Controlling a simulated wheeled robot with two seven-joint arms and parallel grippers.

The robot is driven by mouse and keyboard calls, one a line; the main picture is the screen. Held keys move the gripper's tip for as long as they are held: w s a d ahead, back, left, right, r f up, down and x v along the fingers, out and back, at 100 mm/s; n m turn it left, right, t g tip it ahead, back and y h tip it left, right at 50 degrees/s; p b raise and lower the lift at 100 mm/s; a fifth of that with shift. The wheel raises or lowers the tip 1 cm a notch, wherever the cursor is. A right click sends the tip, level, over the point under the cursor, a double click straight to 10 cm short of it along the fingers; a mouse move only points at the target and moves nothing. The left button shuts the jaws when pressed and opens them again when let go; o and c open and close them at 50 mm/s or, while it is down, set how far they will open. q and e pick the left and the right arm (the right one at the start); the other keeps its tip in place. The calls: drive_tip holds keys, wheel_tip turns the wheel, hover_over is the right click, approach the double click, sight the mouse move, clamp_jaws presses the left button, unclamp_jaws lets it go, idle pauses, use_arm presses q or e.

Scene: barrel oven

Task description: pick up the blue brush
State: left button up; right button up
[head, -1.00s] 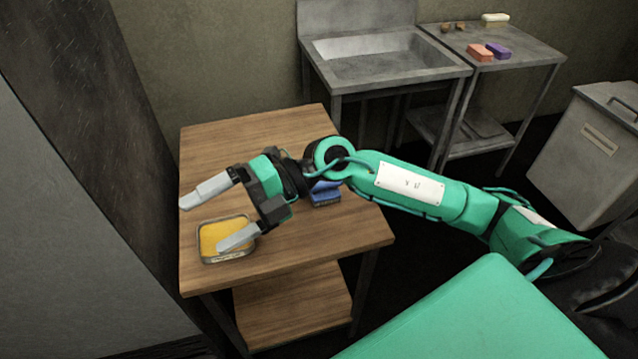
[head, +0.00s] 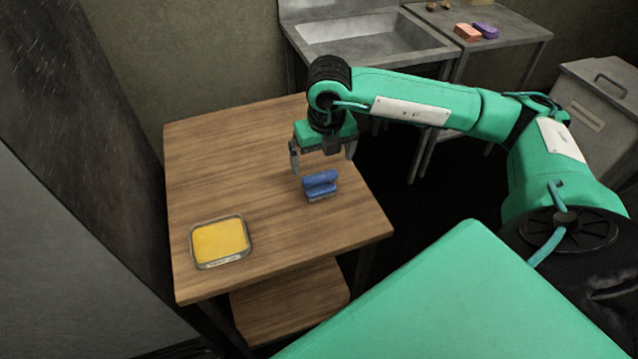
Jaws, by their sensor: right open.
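The blue brush (head: 320,184) lies on the wooden table (head: 240,150), bristles down, near the table's right side. My right gripper (head: 323,166) points down just above and behind the brush. Its two grey fingers are spread wide, one to each side of the brush in the picture, and nothing is between them. The fingers look apart from the brush; the exact height is hard to tell. My left gripper is not in view.
A tin with yellow contents (head: 220,241) sits at the table's front left. A metal sink (head: 370,35) stands behind. An orange block (head: 467,32) and a purple block (head: 486,30) lie on a side table. A grey bin (head: 598,110) stands at the right.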

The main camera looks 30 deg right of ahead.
sight(320, 175)
drive_tip(key=f, duration=0.3)
drive_tip(key=shift+w+f, duration=0.25)
drive_tip(key=shift+f, duration=0.05)
drive_tip(key=f, duration=0.3)
drive_tip(key=shift+w+f+p, duration=0.3)
drive_tip(key=shift+w+p, duration=0.05)
drive_tip(key=shift+p, duration=0.05)
drive_tip(key=shift+f, duration=0.6)
drive_tip(key=c, duration=1.1)
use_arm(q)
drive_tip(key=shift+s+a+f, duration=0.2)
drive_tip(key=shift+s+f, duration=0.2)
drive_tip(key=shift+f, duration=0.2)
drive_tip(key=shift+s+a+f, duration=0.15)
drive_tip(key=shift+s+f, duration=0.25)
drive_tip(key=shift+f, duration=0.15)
use_arm(e)
drive_tip(key=shift+o, duration=0.2)
drive_tip(key=shift+w+r, duration=0.1)
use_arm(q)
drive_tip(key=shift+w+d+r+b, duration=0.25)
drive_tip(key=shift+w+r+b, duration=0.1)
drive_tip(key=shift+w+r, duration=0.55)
use_arm(e)
wheel_tip(320, 175, up, 20)
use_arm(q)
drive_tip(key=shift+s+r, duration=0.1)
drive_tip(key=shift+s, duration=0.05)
